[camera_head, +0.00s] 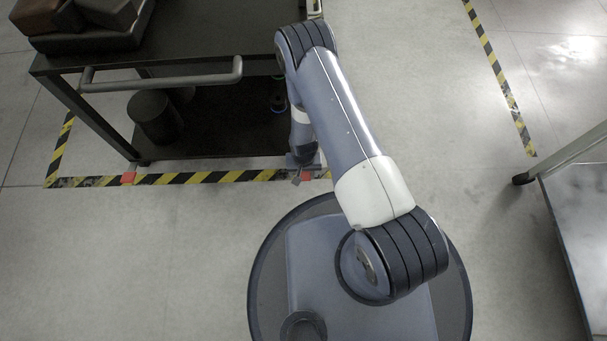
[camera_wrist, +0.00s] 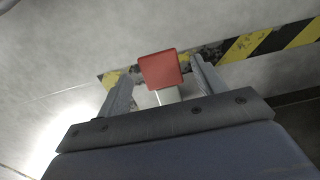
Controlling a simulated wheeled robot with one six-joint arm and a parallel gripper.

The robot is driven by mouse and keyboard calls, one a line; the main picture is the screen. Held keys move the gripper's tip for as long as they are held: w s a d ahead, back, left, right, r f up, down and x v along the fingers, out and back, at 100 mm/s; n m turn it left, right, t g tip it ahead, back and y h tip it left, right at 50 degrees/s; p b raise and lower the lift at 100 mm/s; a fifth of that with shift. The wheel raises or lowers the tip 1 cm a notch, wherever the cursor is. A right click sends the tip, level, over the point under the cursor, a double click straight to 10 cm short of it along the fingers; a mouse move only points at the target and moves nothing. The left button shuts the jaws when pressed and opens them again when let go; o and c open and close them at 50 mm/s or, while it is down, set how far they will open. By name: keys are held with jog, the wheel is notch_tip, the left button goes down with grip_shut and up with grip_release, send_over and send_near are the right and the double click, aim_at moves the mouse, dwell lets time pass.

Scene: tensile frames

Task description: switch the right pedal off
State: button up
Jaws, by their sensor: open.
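The right pedal is a red square pad (camera_wrist: 161,69) on a pale stem. In the wrist view it shows between the two grey fingers of my gripper (camera_wrist: 155,75), which are apart; whether they touch it I cannot tell. In the head view a small red patch of this pedal (camera_head: 306,175) shows at the right end of the striped tape, partly hidden by my gripper (camera_head: 302,177), which is low near the floor. A second red pedal (camera_head: 128,178), the left one, sits on the tape near the cart's left front leg. Whether either is pressed down I cannot tell.
A dark cart (camera_head: 200,68) with a grey handle bar (camera_head: 165,81) stands behind the pedals, with a dark cylinder (camera_head: 155,118) under it. Yellow-black tape (camera_head: 215,177) marks the floor. A wheeled metal table (camera_head: 585,215) stands at right. The floor at lower left is clear.

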aim_at(304, 175)
jog(key=shift+f, duration=0.55)
jog(key=c, duration=1.4)
jog(key=shift+w+r+g, duration=0.1)
jog(key=shift+r+g, duration=0.4)
jog(key=shift+g, duration=0.2)
jog(key=o, duration=1.4)
jog(key=shift+r+p, duration=0.1)
jog(key=shift+p, duration=0.2)
notch_tip(304, 175, up, 10)
jog(key=p, duration=0.4)
